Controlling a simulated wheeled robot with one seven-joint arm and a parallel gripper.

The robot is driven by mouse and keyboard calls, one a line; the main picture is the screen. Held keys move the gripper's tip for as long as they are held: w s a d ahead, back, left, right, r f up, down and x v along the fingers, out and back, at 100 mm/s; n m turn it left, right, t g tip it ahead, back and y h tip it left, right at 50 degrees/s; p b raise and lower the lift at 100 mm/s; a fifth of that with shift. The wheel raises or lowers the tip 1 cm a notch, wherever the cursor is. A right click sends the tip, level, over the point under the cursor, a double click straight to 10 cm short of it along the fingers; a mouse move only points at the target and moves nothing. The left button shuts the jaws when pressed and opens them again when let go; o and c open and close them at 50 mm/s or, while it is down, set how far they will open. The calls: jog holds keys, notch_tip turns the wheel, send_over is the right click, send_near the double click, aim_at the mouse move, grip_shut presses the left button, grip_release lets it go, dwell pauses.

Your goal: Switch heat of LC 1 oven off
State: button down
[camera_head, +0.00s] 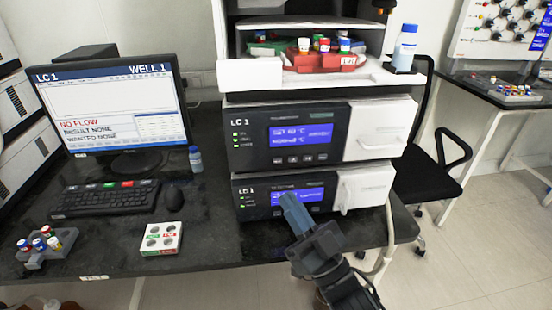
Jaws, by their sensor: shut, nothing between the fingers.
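The upper LC 1 module (285,137) in the stack has a blue screen (300,135) with a "SET" line that appears to be in °C; the rest is hard to read. A row of small dark buttons (300,159) runs under that screen. A lower LC 1 module (262,197) sits directly beneath, with its own lit blue screen. My gripper (287,197) is shut and empty, with its blue-grey fingertips in front of the lower module's screen. It hides part of that screen and the panel below it. Whether it touches the panel cannot be told.
A monitor (110,98) reading LC 1, WELL 1 and "NO FLOW" stands left, with a keyboard (105,199) and mouse (174,199). A white vial holder (160,239) and a vial rack (45,248) lie on the dark bench. A chair (430,175) stands right.

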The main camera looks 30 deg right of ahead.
aim_at(277, 161)
jog(key=shift+w, duration=0.15)
jog(key=w+d+b, duration=0.1)
jog(key=w+d, duration=0.1)
jog(key=w, duration=0.6)
jog(key=shift+d+b, duration=0.35)
jog(key=shift+b, duration=0.05)
jog(key=shift+w, duration=0.15)
dwell(1.7)
jog(key=shift+w+d, duration=0.15)
jog(key=shift+w, duration=0.15)
jog(key=shift+w+d, duration=0.1)
jog(key=shift+w, duration=0.25)
dwell(0.7)
jog(key=shift+s, duration=0.15)
jog(key=shift+s+a, duration=0.25)
jog(key=shift+s, duration=0.4)
jog(key=shift+s, duration=0.1)
